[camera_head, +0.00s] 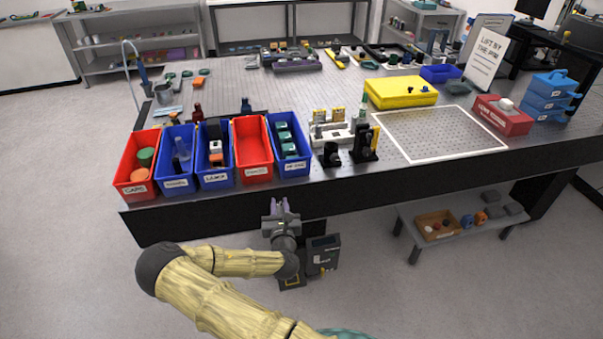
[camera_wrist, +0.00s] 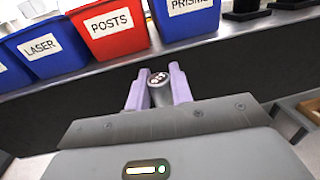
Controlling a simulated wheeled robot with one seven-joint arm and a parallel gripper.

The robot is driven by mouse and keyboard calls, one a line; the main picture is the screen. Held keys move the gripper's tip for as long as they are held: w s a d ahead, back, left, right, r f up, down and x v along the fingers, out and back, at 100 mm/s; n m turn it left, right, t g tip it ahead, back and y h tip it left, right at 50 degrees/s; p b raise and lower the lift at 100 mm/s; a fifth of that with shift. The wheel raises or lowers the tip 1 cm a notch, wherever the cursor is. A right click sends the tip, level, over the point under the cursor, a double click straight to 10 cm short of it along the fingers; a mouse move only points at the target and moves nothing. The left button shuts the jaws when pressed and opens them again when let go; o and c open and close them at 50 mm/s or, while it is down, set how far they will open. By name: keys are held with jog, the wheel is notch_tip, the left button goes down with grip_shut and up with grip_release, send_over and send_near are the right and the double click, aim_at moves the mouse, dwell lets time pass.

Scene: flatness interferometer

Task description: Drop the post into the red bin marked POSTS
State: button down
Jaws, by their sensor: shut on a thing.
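The red bin marked POSTS (camera_head: 267,172) stands at the front edge of the table, between two blue bins; its inside looks empty. It also shows in the wrist view (camera_wrist: 118,42), with its label readable, ahead and a little left of my gripper. My gripper (camera_head: 279,206) is in front of the table edge, below and outside the bin. In the wrist view, its purple fingers (camera_wrist: 158,88) are shut on the post (camera_wrist: 159,90), a grey cylinder whose dark, dotted end faces forward. The post can hardly be made out in the head view.
A blue LASER bin (camera_head: 216,181) is left of the POSTS bin and a blue PRISMS bin (camera_head: 295,167) is right of it. Another red bin, CAPS (camera_head: 137,190), stands at the far left. Dark mounts (camera_head: 364,156) stand right of the bins. The table's dark front edge is behind my gripper.

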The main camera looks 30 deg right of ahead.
jog(key=s+a+f+n+t+y, duration=0.1)
jog(key=s+a+f+n+y, duration=0.3)
jog(key=s+a+f, duration=0.6)
jog(key=shift+f+y, duration=0.6)
jog(key=shift+y, duration=0.5)
jog(key=shift+s, duration=0.2)
